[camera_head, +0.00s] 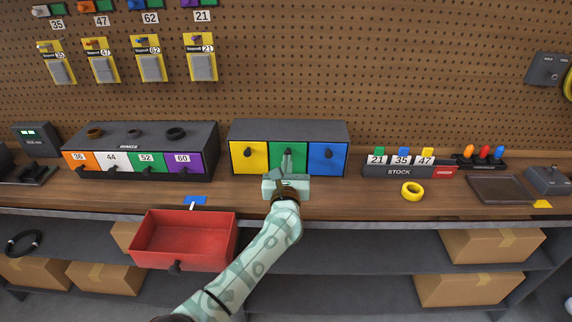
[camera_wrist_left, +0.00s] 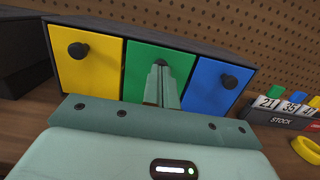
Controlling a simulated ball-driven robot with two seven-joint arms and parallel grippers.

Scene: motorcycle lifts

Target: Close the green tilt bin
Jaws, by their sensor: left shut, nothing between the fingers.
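The green tilt bin (camera_head: 275,155) is the middle one of three in a dark cabinet, between a yellow bin (camera_head: 248,155) and a blue bin (camera_head: 326,157). Its front looks level with its neighbours. In the left wrist view the green front (camera_wrist_left: 135,75) also looks flush, its dark knob (camera_wrist_left: 161,61) partly hidden behind my fingers. My left gripper (camera_head: 287,158) is shut and empty, its fingertips right in front of the green front at the knob. I cannot tell whether they touch it. My right gripper is not in view.
A red open drawer (camera_head: 184,238) juts out from the bench at the left. A second cabinet with numbered bins (camera_head: 140,160) stands left of the tilt bins. A stock rack (camera_head: 400,170) and a yellow ring (camera_head: 412,190) lie to the right.

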